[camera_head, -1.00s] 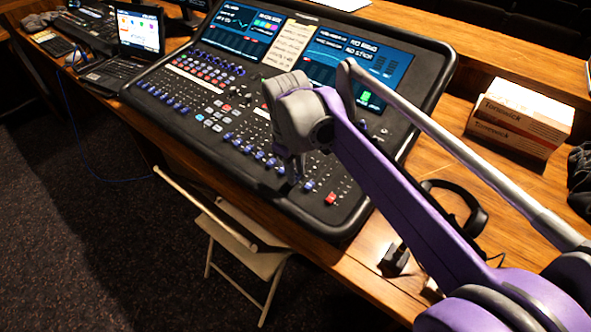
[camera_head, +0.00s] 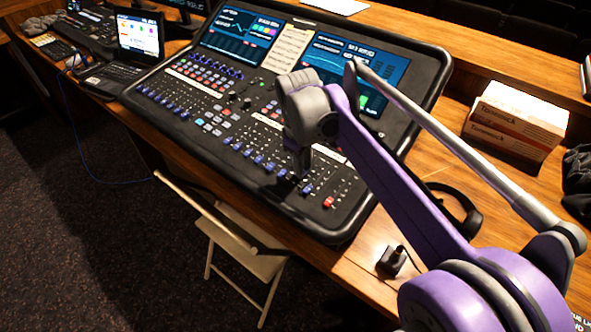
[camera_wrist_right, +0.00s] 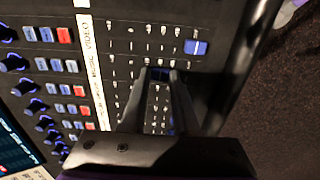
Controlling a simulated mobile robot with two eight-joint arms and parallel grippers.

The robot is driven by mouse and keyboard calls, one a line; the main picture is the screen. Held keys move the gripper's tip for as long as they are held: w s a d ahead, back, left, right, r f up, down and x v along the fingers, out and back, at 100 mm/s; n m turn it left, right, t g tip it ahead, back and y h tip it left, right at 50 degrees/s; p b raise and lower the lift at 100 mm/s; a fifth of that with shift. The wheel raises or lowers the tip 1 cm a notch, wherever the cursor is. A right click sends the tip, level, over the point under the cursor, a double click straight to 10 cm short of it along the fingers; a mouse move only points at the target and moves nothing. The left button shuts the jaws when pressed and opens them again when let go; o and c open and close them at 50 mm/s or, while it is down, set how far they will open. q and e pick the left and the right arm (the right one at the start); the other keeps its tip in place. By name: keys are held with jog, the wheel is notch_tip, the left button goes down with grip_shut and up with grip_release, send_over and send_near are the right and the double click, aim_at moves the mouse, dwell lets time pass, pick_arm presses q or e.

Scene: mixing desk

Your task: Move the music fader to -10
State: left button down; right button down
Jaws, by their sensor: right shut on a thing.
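The mixing desk (camera_head: 190,122) is a black console with rows of faders and two lit screens. My right gripper (camera_head: 299,176) points down at the fader area near the front edge. In the right wrist view, its fingers (camera_wrist_right: 160,74) are closed around a small dark blue fader cap (camera_wrist_right: 158,76), mostly hidden between them. This cap lies in line with the label reading MUSIC on the white strip (camera_wrist_right: 97,70). A free blue cap (camera_wrist_right: 196,47) sits beside it in the neighbouring lane. My left gripper is not in view.
A red fader cap (camera_head: 328,203) and a blue cap (camera_head: 308,188) sit close to my right fingers. A laptop (camera_head: 136,42) stands at the left, cardboard boxes (camera_head: 515,120) at the right, and a folding chair (camera_head: 240,245) in front.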

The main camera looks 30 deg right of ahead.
aim_at(305, 169)
jog(key=shift+w+d+r, duration=0.1)
jog(key=shift+w+d, duration=0.1)
jog(key=shift+d, duration=0.25)
jog(key=shift+w+d+r, duration=0.1)
jog(key=shift+w+d, duration=0.1)
jog(key=shift+d, duration=0.25)
jog(key=shift+a, duration=0.1)
jog(key=c, duration=0.6)
grip_release()
jog(key=shift+c, duration=0.2)
notch_tip(305, 169, up, 11)
jog(key=a+p, duration=0.1)
jog(key=shift+s+f+p, duration=0.15)
jog(key=shift+s+p, duration=0.15)
jog(key=shift+p, duration=0.1)
